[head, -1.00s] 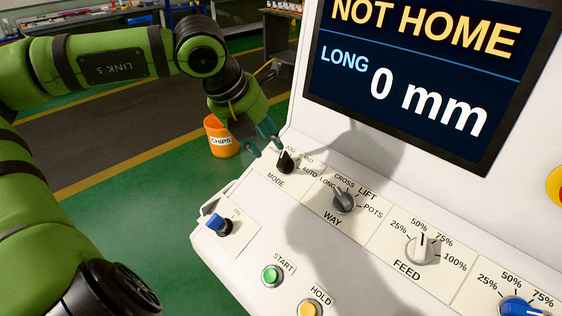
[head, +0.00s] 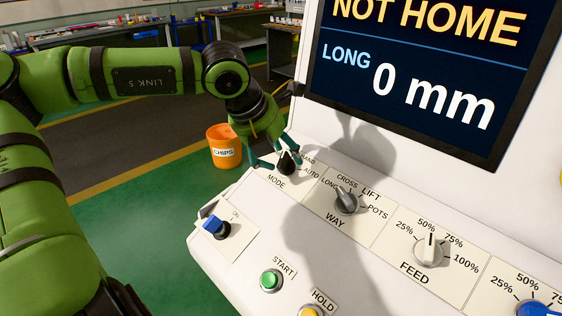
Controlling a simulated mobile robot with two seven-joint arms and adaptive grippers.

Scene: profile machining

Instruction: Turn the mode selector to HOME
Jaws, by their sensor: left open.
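The mode selector (head: 288,166) is a black knob on the white sloping control panel, above the word MODE. HAND and AUTO show to its right; the labels on its left side are covered by my gripper. My left gripper (head: 285,161) is open, with its teal fingers on either side of the knob. Whether they touch it, and where the knob's pointer stands, I cannot tell. The screen (head: 425,75) reads NOT HOME, LONG, 0 mm. My right gripper is not in view.
The WAY knob (head: 345,203) and FEED knob (head: 429,250) stand to the right. A blue switch (head: 217,227), green START button (head: 270,281) and yellow HOLD button (head: 311,311) lie nearer. An orange CHIPS bucket (head: 224,150) stands on the floor behind.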

